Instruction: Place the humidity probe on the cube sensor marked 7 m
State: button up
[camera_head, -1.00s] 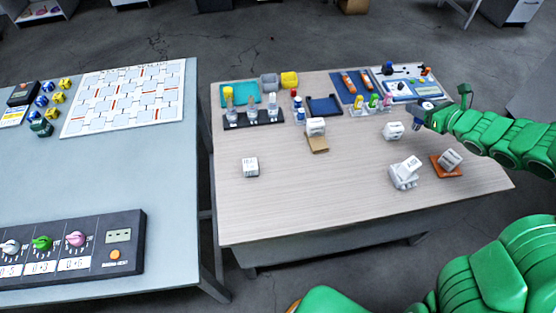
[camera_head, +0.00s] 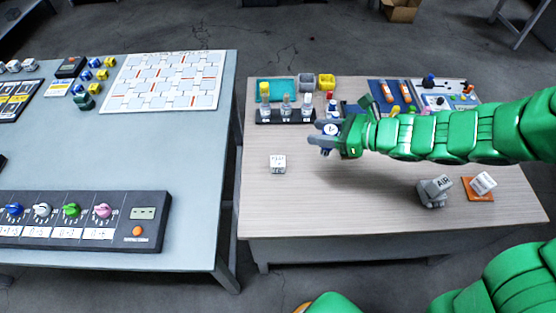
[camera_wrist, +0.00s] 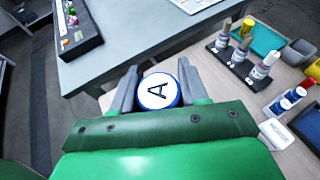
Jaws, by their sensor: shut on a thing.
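My gripper (camera_head: 327,138) is shut on a round piece with a white top, a blue rim and a letter A (camera_wrist: 158,91). I cannot tell whether this is the humidity probe. It is held above the wooden table, behind and to the right of a white cube (camera_head: 278,163), whose small print I cannot read. A grey cube piece (camera_head: 436,190) reading "AIR" stands at right, beside a tilted white cube (camera_head: 482,183) on an orange pad. No "7 m" mark is legible. My arm hides the middle of the table.
A dark rack with capped bottles (camera_head: 286,115) stands behind my gripper, with a teal tray (camera_head: 276,87) and grey and yellow bins beyond. Red and blue bottles (camera_wrist: 283,104) stand nearby. A gap separates the left table, which carries a knob panel (camera_head: 80,222).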

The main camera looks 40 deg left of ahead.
jog(key=s+a+n+g+h, duration=0.1)
jog(key=s+a+n+g, duration=0.15)
jog(key=s, duration=0.85)
jog(key=shift+g+h, duration=0.3)
jog(key=shift+g, duration=0.05)
jog(key=shift+w+a+f, duration=1.1)
jog(key=shift+a+f, duration=0.75)
jog(key=shift+f, duration=0.25)
jog(key=shift+w+a+f, duration=1.15)
jog(key=shift+a+f, duration=0.65)
jog(key=shift+f, duration=0.35)
jog(key=shift+w+a+f, duration=1.1)
jog(key=shift+a+f, duration=0.75)
jog(key=shift+f, duration=0.25)
jog(key=shift+f, duration=0.1)
jog(key=o, duration=1.1)
